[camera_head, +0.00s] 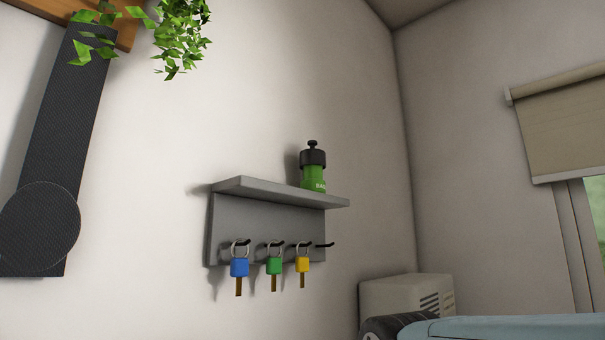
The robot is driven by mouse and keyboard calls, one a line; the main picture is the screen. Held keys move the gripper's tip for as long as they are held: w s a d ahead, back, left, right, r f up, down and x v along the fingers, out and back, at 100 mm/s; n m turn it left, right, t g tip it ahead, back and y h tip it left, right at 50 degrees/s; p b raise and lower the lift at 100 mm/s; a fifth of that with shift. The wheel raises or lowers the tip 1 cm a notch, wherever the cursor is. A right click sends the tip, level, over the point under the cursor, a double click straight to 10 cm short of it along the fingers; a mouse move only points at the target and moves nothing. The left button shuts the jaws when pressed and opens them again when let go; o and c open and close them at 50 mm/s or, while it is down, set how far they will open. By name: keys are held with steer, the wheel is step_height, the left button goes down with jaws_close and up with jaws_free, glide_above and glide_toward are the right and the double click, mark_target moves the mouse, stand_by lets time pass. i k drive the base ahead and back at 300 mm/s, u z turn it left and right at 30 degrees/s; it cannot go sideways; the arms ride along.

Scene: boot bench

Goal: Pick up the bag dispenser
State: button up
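The bag dispenser (313,175) appears to be the green cylinder with a black cap and knob. It stands upright on the right part of a grey wall shelf (270,190). Its lower edge is partly hidden by the shelf's front edge, and part of a white label shows on its right side. My gripper is not in view.
Blue (239,267), green (274,265) and yellow (302,265) keys hang from hooks below the shelf; the rightmost hook is empty. A leafy plant (180,35) hangs at upper left. A beige vented box (405,295) stands at lower right. Space above the shelf is clear.

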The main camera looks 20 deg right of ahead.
mark_target(313, 180)
steer(key=u, duration=0.1)
steer(key=k, duration=0.5)
steer(key=i, duration=0.1)
steer(key=u, duration=2.1)
steer(key=k, duration=0.5)
steer(key=z, duration=1.3)
